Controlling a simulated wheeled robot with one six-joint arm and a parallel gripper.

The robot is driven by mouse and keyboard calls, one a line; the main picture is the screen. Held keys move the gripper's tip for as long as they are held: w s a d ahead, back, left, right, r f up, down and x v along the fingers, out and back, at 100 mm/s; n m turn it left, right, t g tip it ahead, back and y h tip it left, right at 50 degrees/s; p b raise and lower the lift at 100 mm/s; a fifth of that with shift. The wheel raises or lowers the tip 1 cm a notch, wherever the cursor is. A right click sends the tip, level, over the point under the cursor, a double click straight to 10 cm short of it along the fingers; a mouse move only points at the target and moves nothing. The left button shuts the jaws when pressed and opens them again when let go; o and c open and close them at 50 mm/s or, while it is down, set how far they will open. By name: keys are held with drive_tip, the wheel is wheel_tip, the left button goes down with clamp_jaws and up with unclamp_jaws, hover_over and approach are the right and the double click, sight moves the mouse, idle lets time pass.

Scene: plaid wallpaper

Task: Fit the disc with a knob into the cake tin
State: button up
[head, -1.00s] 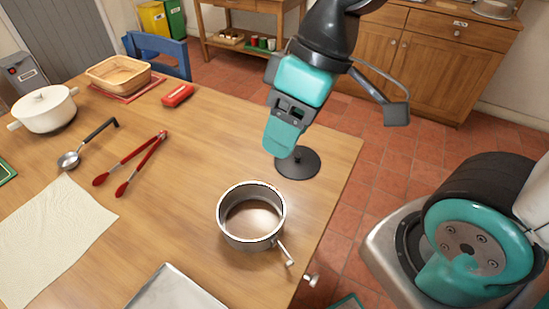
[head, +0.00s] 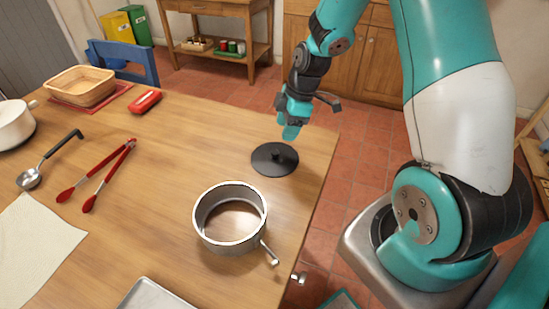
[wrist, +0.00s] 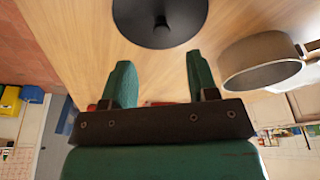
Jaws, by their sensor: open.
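The dark disc with a knob (head: 268,163) lies flat on the wooden table near its right edge, its knob up. It also shows in the wrist view (wrist: 180,28), at the top and beyond my fingertips. The round metal cake tin (head: 210,236) stands open and empty on the table, nearer than the disc, with a clamp lever on its side; the wrist view shows it at the right (wrist: 262,62). My gripper (head: 289,136) is above and behind the disc, apart from it. In the wrist view its two fingers (wrist: 160,75) are spread with nothing between them.
Red tongs (head: 97,180), a ladle (head: 48,160) and a cloth (head: 35,250) lie to the left on the table. A metal tray (head: 150,296) is at the front. A red case (head: 145,101) and a basket (head: 82,87) are farther back. The middle is clear.

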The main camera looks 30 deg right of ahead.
sight(275, 152)
drive_tip(key=x, duration=0.8)
drive_tip(key=shift+w+a+f+p, duration=0.15)
drive_tip(key=shift+a+f+p, duration=0.05)
drive_tip(key=shift+a+p, duration=0.15)
clamp_jaws()
